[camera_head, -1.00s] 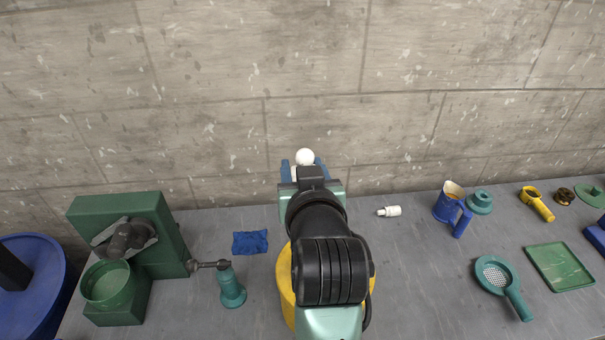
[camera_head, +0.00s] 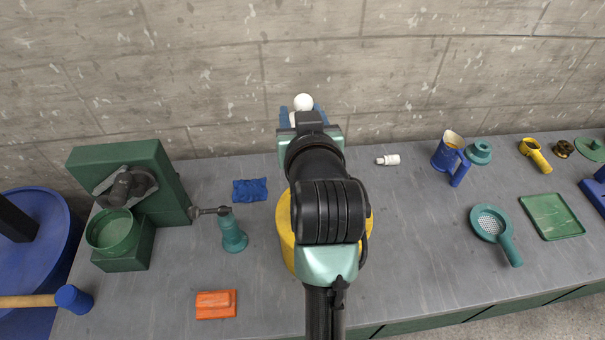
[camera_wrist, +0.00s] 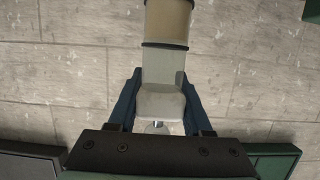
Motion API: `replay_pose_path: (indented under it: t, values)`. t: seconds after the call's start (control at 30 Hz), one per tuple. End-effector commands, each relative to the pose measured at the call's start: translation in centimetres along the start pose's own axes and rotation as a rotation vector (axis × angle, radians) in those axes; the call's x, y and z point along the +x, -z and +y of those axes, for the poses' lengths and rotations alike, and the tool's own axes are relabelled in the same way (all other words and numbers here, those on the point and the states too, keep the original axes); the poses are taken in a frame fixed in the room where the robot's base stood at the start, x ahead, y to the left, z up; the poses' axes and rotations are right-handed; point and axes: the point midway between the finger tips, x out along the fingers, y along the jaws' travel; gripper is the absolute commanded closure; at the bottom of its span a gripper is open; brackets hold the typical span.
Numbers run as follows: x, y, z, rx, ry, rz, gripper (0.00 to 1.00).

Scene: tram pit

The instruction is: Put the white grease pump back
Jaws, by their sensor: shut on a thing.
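My gripper (camera_head: 303,118) is shut on the white grease pump, held up in front of the concrete wall. The pump's white round end (camera_head: 303,102) shows between the blue fingers in the head view. In the wrist view the grease pump (camera_wrist: 165,70) has a pale body with a beige section and dark rings, pointing away from my wrist between both fingers. My arm hides part of the bench beneath it.
A yellow round container (camera_head: 284,235) stands partly behind my arm. A teal pump-like thing (camera_head: 233,235), blue cloth (camera_head: 250,190), orange block (camera_head: 216,304) and green machine (camera_head: 165,185) are left.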

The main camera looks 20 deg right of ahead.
Motion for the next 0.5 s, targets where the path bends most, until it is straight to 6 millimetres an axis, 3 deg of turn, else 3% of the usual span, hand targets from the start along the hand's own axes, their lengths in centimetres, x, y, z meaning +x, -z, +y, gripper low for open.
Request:
replay_pose_path:
  t: [0.1, 0.5]
  values:
    - [0.5, -2.1, 0.0, -0.001, 0.000, -0.008, 1.00]
    - [2.0, -7.0, 0.0, 0.000, 0.001, -0.007, 1.00]
